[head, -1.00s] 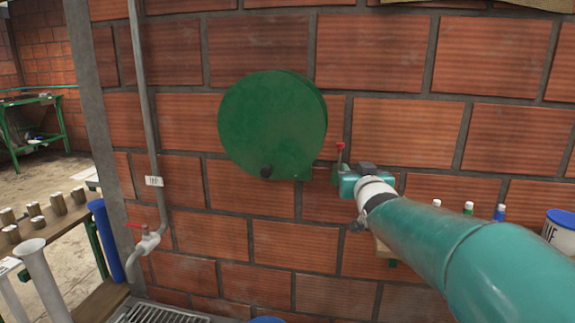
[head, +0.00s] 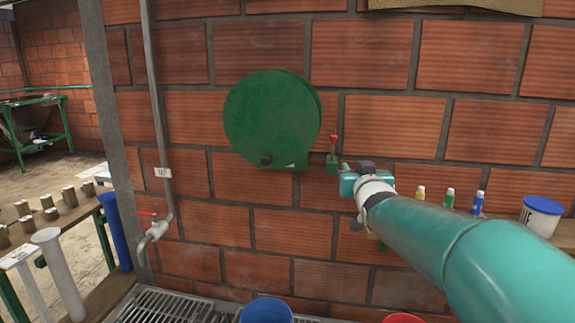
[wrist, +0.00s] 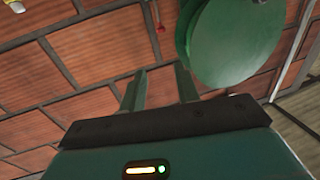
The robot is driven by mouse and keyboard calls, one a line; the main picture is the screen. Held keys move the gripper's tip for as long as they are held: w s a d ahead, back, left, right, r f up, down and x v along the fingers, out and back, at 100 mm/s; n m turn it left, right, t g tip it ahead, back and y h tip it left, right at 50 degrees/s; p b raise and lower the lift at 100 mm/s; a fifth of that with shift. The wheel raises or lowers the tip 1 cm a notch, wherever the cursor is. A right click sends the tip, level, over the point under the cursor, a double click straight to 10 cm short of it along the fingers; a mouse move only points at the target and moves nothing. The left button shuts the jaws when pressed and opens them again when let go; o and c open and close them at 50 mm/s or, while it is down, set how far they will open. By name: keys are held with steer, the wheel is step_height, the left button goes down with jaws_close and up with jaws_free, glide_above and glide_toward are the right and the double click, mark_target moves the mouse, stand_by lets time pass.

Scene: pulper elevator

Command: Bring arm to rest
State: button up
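My teal arm (head: 430,230) reaches in from the lower right in the head view, ending at my gripper (head: 346,172) in front of the brick wall. In the wrist view, my gripper (wrist: 160,70) has two green fingers standing apart with only brick wall seen between them. It looks open and empty. A round green housing (head: 268,118) with a dark knob is on the wall left of my gripper. It also shows in the wrist view (wrist: 238,40), beyond the fingers. A small red-topped lever (head: 333,146) stands beside the housing, just left of my gripper; contact cannot be told.
A grey pipe (head: 157,90) with a red-handled valve (head: 153,228) runs down the wall at left. A blue bucket (head: 266,312) stands by a metal grate (head: 165,306) below. Small bottles (head: 449,198) and a white tub (head: 541,216) are at right.

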steer(key=s+f+g, duration=0.4)
steer(key=s+f, duration=0.2)
steer(key=s, duration=0.6)
steer(key=s+f+g, duration=0.4)
steer(key=s+f, duration=0.2)
steer(key=s, duration=0.6)
steer(key=s+f+g, duration=0.4)
steer(key=s+f, duration=0.2)
steer(key=s, duration=0.7)
steer(key=shift+a+f+h, duration=0.15)
steer(key=shift+a+h, duration=0.15)
steer(key=shift+a, duration=0.05)
